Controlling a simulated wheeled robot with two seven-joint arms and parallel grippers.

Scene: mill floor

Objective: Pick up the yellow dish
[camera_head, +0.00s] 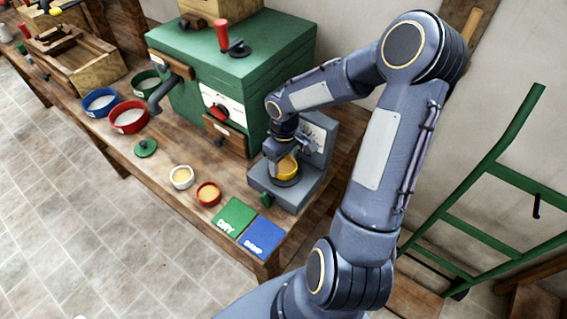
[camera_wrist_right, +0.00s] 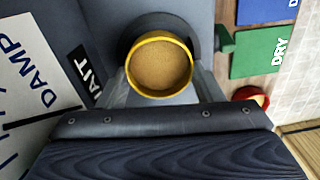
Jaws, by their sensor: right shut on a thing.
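The yellow dish (camera_head: 287,169) holds a tan grainy fill and sits at the grey device (camera_head: 297,194) near the right end of the bench. In the right wrist view the yellow dish (camera_wrist_right: 160,65) shows from above, level, over a dark round pan. My right gripper (camera_head: 285,156) reaches down from above and is shut on the dish's rim. The fingers are partly hidden by the wrist and the dish. I cannot tell whether the dish touches the pan. My left gripper is not in view.
A white dish (camera_head: 181,177) and a red dish (camera_head: 208,194) stand left of the device. A green DRY mat (camera_head: 233,217) and a blue DAMP mat (camera_head: 262,237) lie at the front edge. A green machine (camera_head: 230,80) stands behind, and a green hand truck (camera_head: 480,190) leans at right.

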